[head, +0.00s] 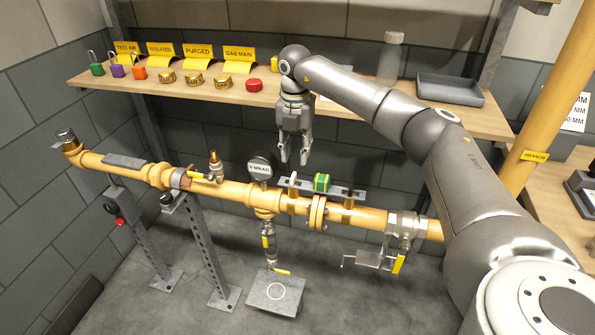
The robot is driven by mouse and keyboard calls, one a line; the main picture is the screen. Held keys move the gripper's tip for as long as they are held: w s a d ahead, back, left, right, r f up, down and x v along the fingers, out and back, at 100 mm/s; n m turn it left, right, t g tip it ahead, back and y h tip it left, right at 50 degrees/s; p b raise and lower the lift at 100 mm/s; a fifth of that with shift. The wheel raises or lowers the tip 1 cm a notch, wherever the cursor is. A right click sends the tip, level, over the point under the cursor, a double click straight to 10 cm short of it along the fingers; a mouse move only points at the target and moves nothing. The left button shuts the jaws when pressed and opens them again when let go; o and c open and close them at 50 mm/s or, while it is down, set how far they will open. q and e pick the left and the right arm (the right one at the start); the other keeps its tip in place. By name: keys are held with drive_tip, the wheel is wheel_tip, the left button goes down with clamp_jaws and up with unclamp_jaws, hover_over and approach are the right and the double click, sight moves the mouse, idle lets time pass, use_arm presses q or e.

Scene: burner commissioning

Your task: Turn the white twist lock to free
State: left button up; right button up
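My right gripper (294,158) hangs down over the yellow gas pipe (233,194) with its two fingers apart and nothing between them. Just below the fingertips, a small pale upright piece (293,178) stands at the left end of a grey bracket plate (337,192). It may be the white twist lock, but it is too small to tell its shape or its setting. The fingertips look above it and apart from it. A green block with a yellow band (321,182) sits on the plate just to its right. My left gripper is not in view.
A round gauge (262,166) stands close left of the gripper. Behind is a wooden shelf (330,107) with yellow labels, coloured padlocks, brass caps and a grey tray (449,90). A valve with a yellow handle (398,262) is at right. The floor in front is mostly clear.

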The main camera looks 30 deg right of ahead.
sight(293, 175)
drive_tip(key=f, duration=0.4)
drive_tip(key=f+p, duration=0.1)
drive_tip(key=f, duration=0.1)
drive_tip(key=shift+a+f, duration=0.35)
drive_tip(key=shift+f, duration=0.35)
drive_tip(key=shift+c, duration=0.5)
drive_tip(key=c, duration=0.5)
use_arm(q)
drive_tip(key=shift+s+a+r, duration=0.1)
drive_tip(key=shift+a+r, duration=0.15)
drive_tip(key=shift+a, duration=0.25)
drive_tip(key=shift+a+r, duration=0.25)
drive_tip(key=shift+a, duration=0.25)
use_arm(e)
clamp_jaws()
